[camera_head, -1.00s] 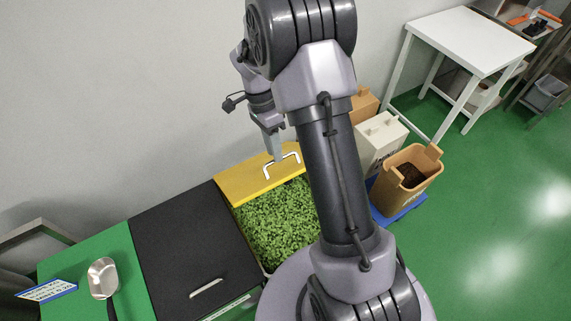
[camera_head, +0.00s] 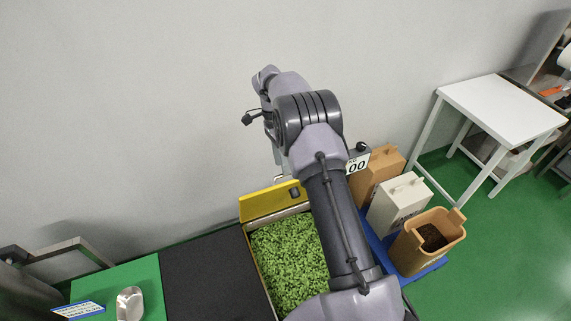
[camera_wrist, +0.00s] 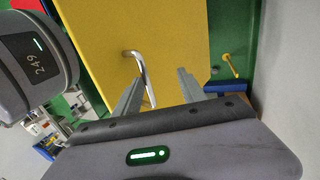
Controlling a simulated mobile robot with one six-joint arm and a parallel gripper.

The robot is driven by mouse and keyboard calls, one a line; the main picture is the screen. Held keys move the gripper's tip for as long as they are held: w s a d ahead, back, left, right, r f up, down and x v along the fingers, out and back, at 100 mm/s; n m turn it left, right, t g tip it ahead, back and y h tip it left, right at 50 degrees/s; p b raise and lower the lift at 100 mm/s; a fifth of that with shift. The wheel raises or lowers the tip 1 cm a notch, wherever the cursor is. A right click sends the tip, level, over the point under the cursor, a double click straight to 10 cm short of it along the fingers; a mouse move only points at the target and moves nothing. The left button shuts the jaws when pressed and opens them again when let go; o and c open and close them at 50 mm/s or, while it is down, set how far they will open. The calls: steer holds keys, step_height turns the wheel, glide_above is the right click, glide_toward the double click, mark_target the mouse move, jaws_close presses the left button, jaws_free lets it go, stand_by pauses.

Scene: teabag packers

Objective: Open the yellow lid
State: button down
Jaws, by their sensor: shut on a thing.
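The yellow lid (camera_head: 262,204) stands raised at the back edge of the bin of green leaves (camera_head: 288,262), tilted up steeply. A small dark patch shows on its face in the head view. In the wrist view the lid (camera_wrist: 185,38) fills the middle, with its metal handle (camera_wrist: 139,70) between the fingers. My gripper (camera_wrist: 160,78) is shut on the handle. In the head view my gripper is behind the lid and mostly hidden by my arm.
A black lid (camera_head: 215,275) and a green surface (camera_head: 125,280) lie left of the bin. Upright containers, including a white one (camera_head: 398,203) and an open tan one (camera_head: 428,240), stand to the right. A white table (camera_head: 500,105) is farther right. The wall is close behind.

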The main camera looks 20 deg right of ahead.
steer(key=shift+x, duration=0.8)
steer(key=c, duration=1.2)
jaws_free()
steer(key=shift+w+a+f, duration=0.1)
steer(key=shift+w+f, duration=0.05)
steer(key=shift+w, duration=0.1)
steer(key=o, duration=0.5)
steer(key=shift+w+f, duration=0.2)
steer(key=shift+w, duration=0.25)
steer(key=shift+s+r, duration=0.2)
steer(key=shift+c, duration=0.9)
steer(key=shift+w, duration=0.1)
